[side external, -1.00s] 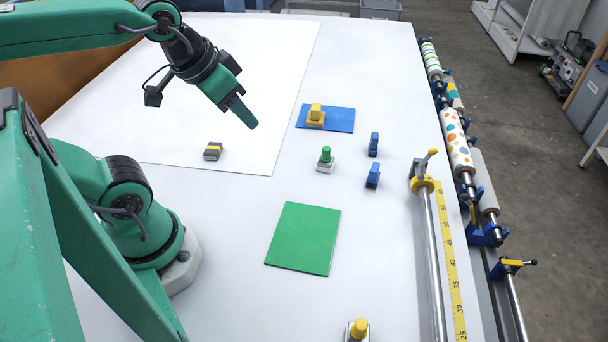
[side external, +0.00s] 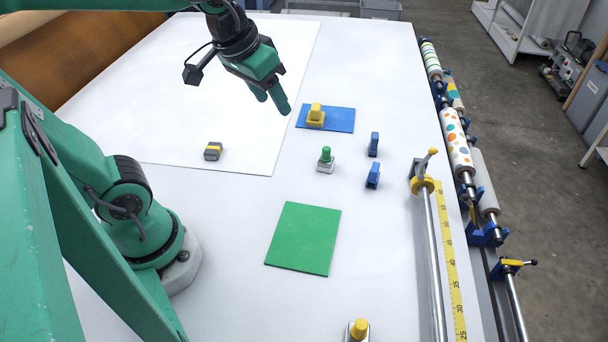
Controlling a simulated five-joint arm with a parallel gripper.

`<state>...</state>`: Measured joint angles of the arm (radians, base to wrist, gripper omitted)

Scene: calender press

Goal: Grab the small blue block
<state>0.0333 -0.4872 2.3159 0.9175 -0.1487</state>
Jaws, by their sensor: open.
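Two small blue blocks stand on the white table (side external: 220,230), right of its middle. The farther blue block (side external: 373,144) is upright. The nearer blue block (side external: 372,175) stands a little closer to the camera. I cannot tell which of them the task names. My gripper (side external: 275,102) is in the air above the table, up and to the left of both blocks. Its two green fingers are apart and nothing is between them.
A yellow object (side external: 315,115) sits on a blue mat (side external: 341,120). A green-knobbed piece (side external: 326,160) stands left of the blue blocks. A green mat (side external: 303,238), a grey-yellow block (side external: 213,151) and a yellow-knobbed piece (side external: 358,330) lie around. A metal roller (side external: 432,260) runs along the right.

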